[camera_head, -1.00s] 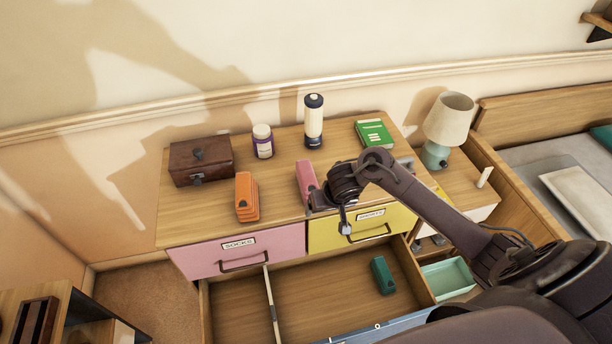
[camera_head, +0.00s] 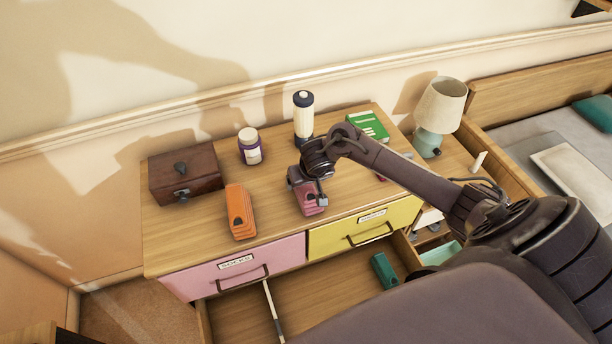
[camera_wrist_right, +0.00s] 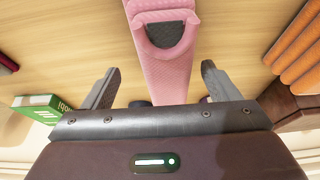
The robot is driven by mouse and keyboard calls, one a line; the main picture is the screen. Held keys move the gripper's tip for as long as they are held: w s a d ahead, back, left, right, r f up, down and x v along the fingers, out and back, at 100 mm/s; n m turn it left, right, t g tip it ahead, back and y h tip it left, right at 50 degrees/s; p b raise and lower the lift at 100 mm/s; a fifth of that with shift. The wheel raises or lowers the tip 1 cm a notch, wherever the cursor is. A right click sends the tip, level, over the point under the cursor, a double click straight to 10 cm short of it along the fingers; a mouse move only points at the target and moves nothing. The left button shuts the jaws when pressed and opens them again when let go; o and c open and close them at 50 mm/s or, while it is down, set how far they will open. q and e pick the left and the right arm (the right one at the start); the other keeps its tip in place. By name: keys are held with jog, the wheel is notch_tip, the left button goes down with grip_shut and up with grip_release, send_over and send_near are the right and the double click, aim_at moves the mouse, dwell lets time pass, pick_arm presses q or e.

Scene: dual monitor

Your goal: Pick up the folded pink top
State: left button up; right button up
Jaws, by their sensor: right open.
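The folded pink top (camera_head: 312,208) lies on the wooden dresser top, near its front edge above the gap between the pink and yellow drawers. My right gripper (camera_head: 308,188) is over it and hides its far part. In the right wrist view the pink top (camera_wrist_right: 168,72) runs between the two spread fingers of the right gripper (camera_wrist_right: 159,80), with visible space on both sides. A dark oval patch shows on its folded end. I cannot tell whether the fingertips are down at its height. My left gripper is not in view.
Orange folded clothes (camera_head: 240,212) and a brown wooden box (camera_head: 186,173) are to the left. A purple-labelled jar (camera_head: 250,147), a dark-capped bottle (camera_head: 303,116) and a green book (camera_head: 368,126) stand or lie behind. A lower drawer (camera_head: 310,290) is open, with a green folded item (camera_head: 384,270).

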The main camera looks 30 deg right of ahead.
jog(key=shift+x, duration=1.2)
jog(key=shift+w, duration=0.2)
jog(key=shift+s, duration=0.1)
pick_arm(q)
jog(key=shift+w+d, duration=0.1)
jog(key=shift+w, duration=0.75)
pick_arm(e)
jog(key=c, duration=1.1)
jog(key=shift+c, duration=0.2)
